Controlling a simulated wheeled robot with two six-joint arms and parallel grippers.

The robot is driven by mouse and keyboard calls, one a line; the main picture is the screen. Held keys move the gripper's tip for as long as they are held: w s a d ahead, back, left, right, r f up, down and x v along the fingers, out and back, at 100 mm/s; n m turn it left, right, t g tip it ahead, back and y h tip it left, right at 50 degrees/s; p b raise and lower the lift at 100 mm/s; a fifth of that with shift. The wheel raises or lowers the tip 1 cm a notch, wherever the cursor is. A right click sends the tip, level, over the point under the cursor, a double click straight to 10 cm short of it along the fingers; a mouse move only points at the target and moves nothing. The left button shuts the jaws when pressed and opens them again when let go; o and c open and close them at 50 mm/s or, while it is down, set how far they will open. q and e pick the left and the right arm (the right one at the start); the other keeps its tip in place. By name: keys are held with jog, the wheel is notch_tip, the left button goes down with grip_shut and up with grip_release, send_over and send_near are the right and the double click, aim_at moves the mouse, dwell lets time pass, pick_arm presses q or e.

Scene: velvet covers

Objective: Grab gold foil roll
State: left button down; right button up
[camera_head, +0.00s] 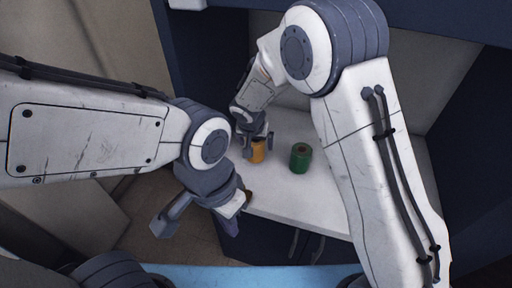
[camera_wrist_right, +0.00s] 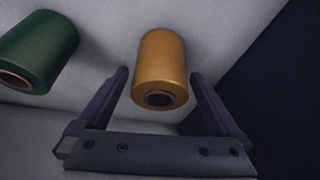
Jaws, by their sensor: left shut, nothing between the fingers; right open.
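The gold foil roll (camera_head: 257,152) stands on the white shelf in the head view, partly hidden by my right gripper. In the right wrist view the gold foil roll (camera_wrist_right: 160,70) is in front of the open jaws, with its dark core hole facing the camera. My right gripper (camera_head: 258,140) is at the roll in the head view; its fingers (camera_wrist_right: 160,98) lie to either side of the roll's near end, with a gap on both sides. My left gripper (camera_head: 232,224) is shut and empty in front of the shelf's near edge.
A green roll (camera_head: 301,158) stands right of the gold one on the white shelf (camera_head: 290,203); it also shows in the right wrist view (camera_wrist_right: 40,48). A small gold-brown thing (camera_head: 248,196) sits beside my left gripper. Dark cabinet walls flank the shelf.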

jog(key=shift+x, duration=1.5)
jog(key=c, duration=1.4)
jog(key=shift+c, duration=0.2)
jog(key=shift+r, duration=0.15)
